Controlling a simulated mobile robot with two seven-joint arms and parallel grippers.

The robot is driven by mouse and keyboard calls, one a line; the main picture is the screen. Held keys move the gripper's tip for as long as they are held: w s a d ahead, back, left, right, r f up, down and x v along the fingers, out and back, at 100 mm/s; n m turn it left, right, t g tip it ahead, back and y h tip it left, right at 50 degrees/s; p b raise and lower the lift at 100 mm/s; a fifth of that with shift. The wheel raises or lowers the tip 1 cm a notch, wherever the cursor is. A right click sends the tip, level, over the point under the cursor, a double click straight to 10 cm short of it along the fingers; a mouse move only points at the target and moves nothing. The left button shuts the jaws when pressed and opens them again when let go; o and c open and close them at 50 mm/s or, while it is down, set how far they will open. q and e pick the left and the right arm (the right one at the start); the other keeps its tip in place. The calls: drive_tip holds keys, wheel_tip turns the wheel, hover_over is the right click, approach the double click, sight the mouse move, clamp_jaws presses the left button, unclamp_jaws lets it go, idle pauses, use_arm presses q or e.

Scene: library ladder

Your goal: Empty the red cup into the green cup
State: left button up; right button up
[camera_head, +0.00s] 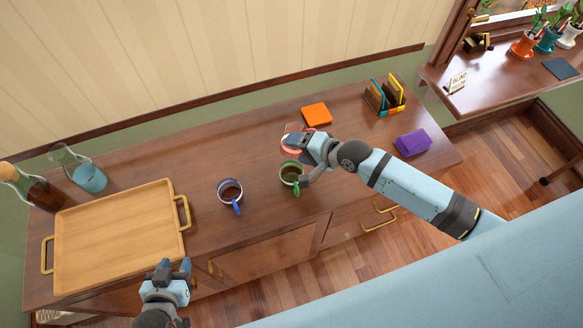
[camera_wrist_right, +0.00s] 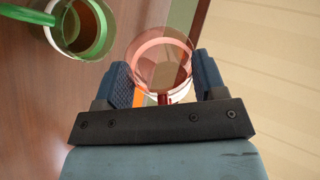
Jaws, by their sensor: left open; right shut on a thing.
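The red cup (camera_wrist_right: 163,55) is glassy with a pinkish-red rim and sits between the fingers of my right gripper (camera_wrist_right: 165,85), which is shut on it. In the head view the red cup (camera_head: 291,136) shows partly behind the right gripper (camera_head: 295,143). Some brownish content seems to show inside it. The green cup (camera_head: 290,175) stands upright on the cabinet top, just in front of the red cup, with dark brown liquid inside. It also shows at the upper left of the right wrist view (camera_wrist_right: 80,25). My left gripper (camera_head: 173,270) is open and empty near the cabinet's front edge.
A blue cup (camera_head: 229,190) with dark liquid stands left of the green cup. A wooden tray (camera_head: 115,235), a glass jug (camera_head: 78,170) and a bottle (camera_head: 28,186) are at the left. An orange pad (camera_head: 316,114), a file holder (camera_head: 384,97) and a purple block (camera_head: 413,142) are at the right.

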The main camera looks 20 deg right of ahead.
drive_tip(key=shift+s+a+n+t+h+p, duration=0.2)
drive_tip(key=shift+s+n+t+p, duration=0.15)
drive_tip(key=shift+n+t, duration=0.2)
drive_tip(key=shift+s+a+n+t+h+p, duration=0.15)
drive_tip(key=shift+s+n+t+p, duration=0.15)
drive_tip(key=shift+n+t, duration=0.25)
idle(2.9)
drive_tip(key=shift+s+a+f+n+t+b, duration=0.2)
drive_tip(key=shift+s+n+t+b, duration=0.2)
drive_tip(key=shift+n+t, duration=0.2)
drive_tip(key=shift+s+a+f+n+t+b, duration=0.15)
drive_tip(key=shift+s+n+t+b, duration=0.15)
drive_tip(key=shift+n+t, duration=0.3)
idle(2.8)
